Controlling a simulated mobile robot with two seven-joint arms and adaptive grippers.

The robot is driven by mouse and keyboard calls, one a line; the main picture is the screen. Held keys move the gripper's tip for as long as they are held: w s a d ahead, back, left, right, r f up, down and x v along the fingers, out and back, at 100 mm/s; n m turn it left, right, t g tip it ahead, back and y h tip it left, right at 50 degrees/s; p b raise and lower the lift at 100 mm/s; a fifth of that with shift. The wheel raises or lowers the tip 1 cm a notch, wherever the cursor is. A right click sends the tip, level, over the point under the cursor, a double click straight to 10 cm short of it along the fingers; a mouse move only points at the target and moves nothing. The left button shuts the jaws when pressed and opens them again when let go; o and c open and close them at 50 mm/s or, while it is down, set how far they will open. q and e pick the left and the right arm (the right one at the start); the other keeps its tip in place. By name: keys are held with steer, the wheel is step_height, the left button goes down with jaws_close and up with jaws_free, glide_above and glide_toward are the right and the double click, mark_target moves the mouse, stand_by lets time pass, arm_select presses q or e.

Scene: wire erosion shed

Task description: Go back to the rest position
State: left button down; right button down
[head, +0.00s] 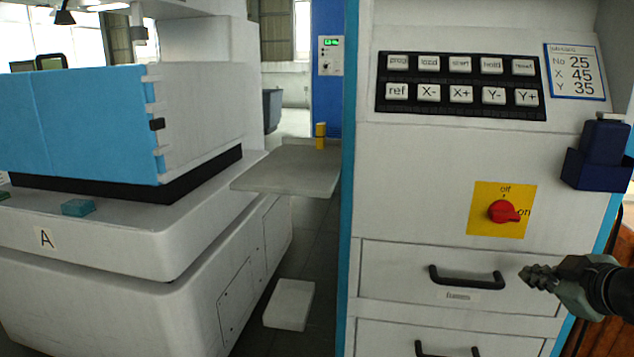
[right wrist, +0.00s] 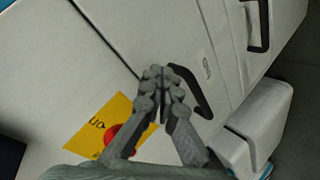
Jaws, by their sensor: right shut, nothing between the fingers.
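My right gripper (head: 540,277) is in front of the cabinet at the lower right of the head view. Its fingers are shut with nothing between them. In the right wrist view the shut fingertips (right wrist: 158,78) overlap the cabinet front, close to a black drawer handle (right wrist: 190,88) in the picture. I cannot tell whether they touch it. A red rotary switch (head: 504,211) on a yellow plate (head: 483,222) sits above and left of the gripper. My left gripper does not show in either view.
The cabinet carries a button panel (head: 460,85) and a drawer handle (head: 466,278). A dark blue box (head: 598,165) juts out at the right edge. At left stands a machine with a blue door (head: 80,125). A grey shelf (head: 290,168) lies between. Floor shows in the gap.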

steer(key=s+a+f+m+g, duration=0.15)
steer(key=s+f, duration=0.25)
steer(key=f, duration=0.4)
steer(key=s+a+f+m+g+h, duration=0.1)
steer(key=s+a+f+g, duration=0.15)
steer(key=f, duration=0.55)
steer(key=s+a+f+m+g, duration=0.1)
steer(key=s+f+m, duration=0.1)
steer(key=s+f, duration=0.5)
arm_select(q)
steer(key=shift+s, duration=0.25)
arm_select(e)
steer(key=s+a+f+m+g, duration=0.1)
steer(key=s+a+f+g, duration=0.1)
steer(key=s+a+f, duration=0.2)
steer(key=s+a+f+m+g, duration=0.1)
steer(key=s+a+f, duration=0.3)
steer(key=s+f, duration=0.4)
step_height(320, 180, down, 3)
steer(key=shift+r+g, duration=0.2)
steer(key=shift+g, duration=0.3)
steer(key=shift+a, duration=0.1)
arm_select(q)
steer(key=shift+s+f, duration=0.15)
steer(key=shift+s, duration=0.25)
arm_select(e)
steer(key=shift+w, duration=0.1)
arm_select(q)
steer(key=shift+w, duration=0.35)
